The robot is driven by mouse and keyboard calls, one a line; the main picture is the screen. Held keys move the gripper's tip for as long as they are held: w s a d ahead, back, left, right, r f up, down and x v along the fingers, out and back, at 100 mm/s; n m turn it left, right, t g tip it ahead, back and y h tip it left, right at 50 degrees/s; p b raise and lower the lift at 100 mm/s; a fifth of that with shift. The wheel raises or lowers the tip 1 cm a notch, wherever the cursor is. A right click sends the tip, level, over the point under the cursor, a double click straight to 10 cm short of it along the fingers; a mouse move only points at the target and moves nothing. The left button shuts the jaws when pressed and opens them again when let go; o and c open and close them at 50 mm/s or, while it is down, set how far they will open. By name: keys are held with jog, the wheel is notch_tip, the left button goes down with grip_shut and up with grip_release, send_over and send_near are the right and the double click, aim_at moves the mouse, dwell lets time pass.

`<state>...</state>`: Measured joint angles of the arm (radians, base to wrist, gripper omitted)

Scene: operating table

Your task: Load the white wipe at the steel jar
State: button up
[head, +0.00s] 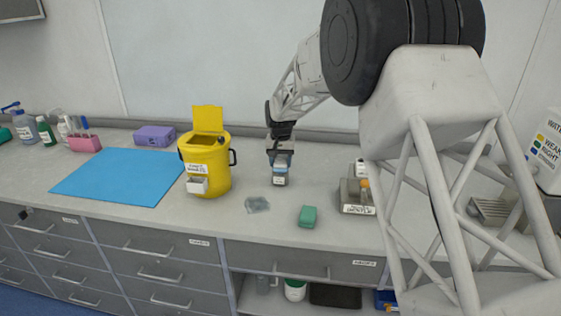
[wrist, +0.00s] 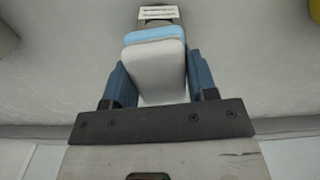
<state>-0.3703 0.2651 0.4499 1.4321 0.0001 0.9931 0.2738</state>
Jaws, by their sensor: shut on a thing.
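My gripper (head: 280,158) points down at the middle of the counter. In the wrist view its blue fingers (wrist: 152,88) are shut on the white wipe (wrist: 158,75), a pale block with a light blue layer along its far edge. The steel jar (head: 279,181), small and grey with a white label, stands directly under my gripper. Its labelled edge (wrist: 158,13) shows just beyond the wipe in the wrist view. My gripper and the wipe hide the jar's mouth, so I cannot tell whether the wipe is inside it or above it.
A yellow bin (head: 207,165) with its lid up stands left of the jar. A clear packet (head: 257,204) and a green block (head: 308,216) lie in front. A grey labelled holder (head: 357,195) stands right. A blue mat (head: 120,176) lies far left.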

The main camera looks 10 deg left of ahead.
aim_at(281, 159)
jog(key=shift+f, duration=0.1)
dwell(0.3)
jog(key=shift+r, duration=3.55)
jog(key=shift+d, duration=0.15)
jog(key=w+d+r+m, duration=0.1)
jog(key=d+r, duration=0.1)
jog(key=d, duration=3)
jog(key=shift+w+d, duration=0.15)
jog(key=shift+w, duration=0.2)
